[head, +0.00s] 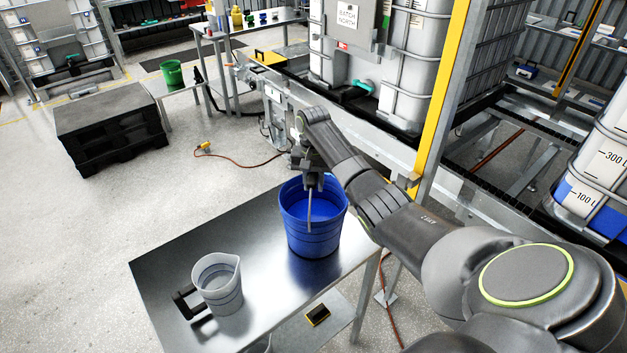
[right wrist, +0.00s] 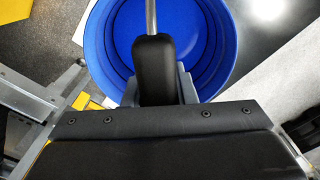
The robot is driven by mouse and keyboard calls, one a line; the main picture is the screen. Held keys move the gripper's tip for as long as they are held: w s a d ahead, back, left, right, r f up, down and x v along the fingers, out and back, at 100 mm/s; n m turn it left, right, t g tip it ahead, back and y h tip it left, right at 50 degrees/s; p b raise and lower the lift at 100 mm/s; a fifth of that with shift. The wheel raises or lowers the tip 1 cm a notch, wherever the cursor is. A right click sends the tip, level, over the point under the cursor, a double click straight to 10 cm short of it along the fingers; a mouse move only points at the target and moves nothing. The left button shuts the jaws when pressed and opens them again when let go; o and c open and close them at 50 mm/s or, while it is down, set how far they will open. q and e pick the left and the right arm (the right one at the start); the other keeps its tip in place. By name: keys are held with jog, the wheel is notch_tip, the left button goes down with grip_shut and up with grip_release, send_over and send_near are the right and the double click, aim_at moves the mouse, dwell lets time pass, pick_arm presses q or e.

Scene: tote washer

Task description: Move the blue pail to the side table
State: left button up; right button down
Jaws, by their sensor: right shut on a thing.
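The blue pail (head: 313,225) is upright at the far right end of a steel-topped table (head: 190,250); I cannot tell whether its base touches the top. My left gripper is not in view.
A clear measuring jug (head: 218,285) with a dark handle stands on the steel table's near part. A dark pallet box (head: 110,115) is at the left. A yellow post (head: 440,90) and caged tanks stand behind my right arm. A cable (head: 240,163) lies on open floor.

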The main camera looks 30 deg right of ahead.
jog(key=shift+w+r, duration=0.15)
dwell(0.5)
jog(key=c, duration=1.5)
grip_release()
jog(key=shift+c, duration=0.2)
jog(key=o, duration=0.4)
jog(key=shift+s+a, duration=0.1)
jog(key=shift+s, duration=0.15)
jog(key=shift+o, duration=1.2)
jog(key=shift+s+f, duration=0.15)
jog(key=shift+f, duration=0.25)
jog(key=o, duration=0.5)
jog(key=shift+c, duration=0.2)
jog(key=o, duration=0.4)
jog(key=shift+r, duration=0.15)
jog(key=shift+o, duration=0.2)
jog(key=shift+r, duration=0.1)
